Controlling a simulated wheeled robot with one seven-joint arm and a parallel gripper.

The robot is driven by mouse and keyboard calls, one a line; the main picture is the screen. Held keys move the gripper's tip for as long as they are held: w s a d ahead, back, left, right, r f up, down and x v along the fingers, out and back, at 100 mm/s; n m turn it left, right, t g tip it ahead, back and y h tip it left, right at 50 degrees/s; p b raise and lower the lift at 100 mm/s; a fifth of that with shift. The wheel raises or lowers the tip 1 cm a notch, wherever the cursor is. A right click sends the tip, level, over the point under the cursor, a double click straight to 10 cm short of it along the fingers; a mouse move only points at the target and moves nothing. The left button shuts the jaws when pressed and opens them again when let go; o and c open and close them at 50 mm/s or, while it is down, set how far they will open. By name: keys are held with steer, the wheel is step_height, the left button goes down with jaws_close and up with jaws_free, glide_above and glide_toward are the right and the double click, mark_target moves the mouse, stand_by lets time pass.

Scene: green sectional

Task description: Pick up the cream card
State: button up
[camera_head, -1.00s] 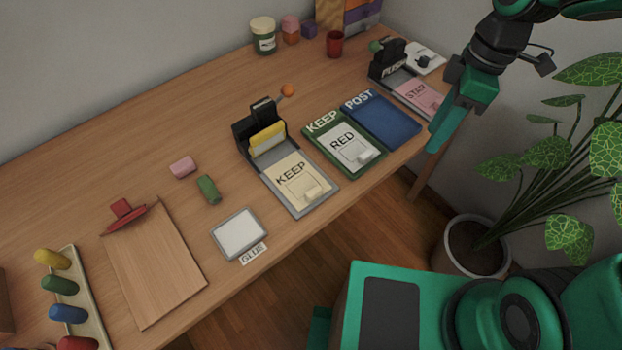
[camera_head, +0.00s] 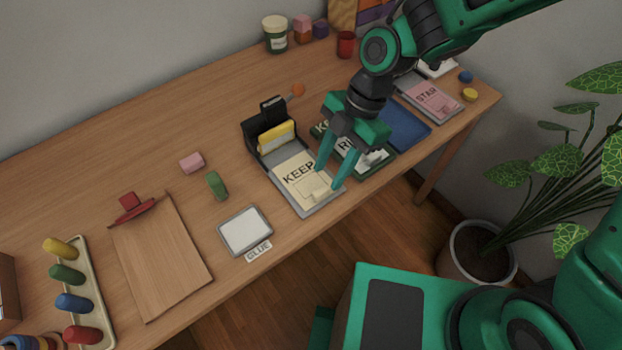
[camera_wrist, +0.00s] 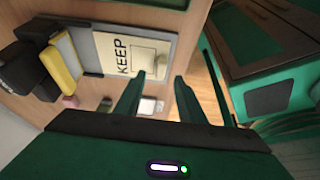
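The cream card (camera_head: 293,166) marked KEEP lies on a grey tray in front of a black stand, near the table's front edge. It has a pale raised tab (camera_head: 318,188) at its front end. The card also shows in the wrist view (camera_wrist: 113,52), with its tab (camera_wrist: 152,66). My gripper (camera_head: 329,185) is open, its two fingers pointing down just above the tab end of the card. In the wrist view the fingers (camera_wrist: 158,80) are apart with nothing clearly between them. I cannot tell whether a finger touches the tab.
The green KEEP folder with the RED card (camera_head: 378,158) and the blue POST folder (camera_head: 405,125) lie right of the card, partly behind my gripper. The black stand (camera_head: 262,125) holds a yellow block. A white glue pad (camera_head: 245,231) lies to the left.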

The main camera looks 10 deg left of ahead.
mark_target(321, 190)
steer(key=x, duration=0.5)
steer(key=shift+d, duration=0.1)
jaws_close()
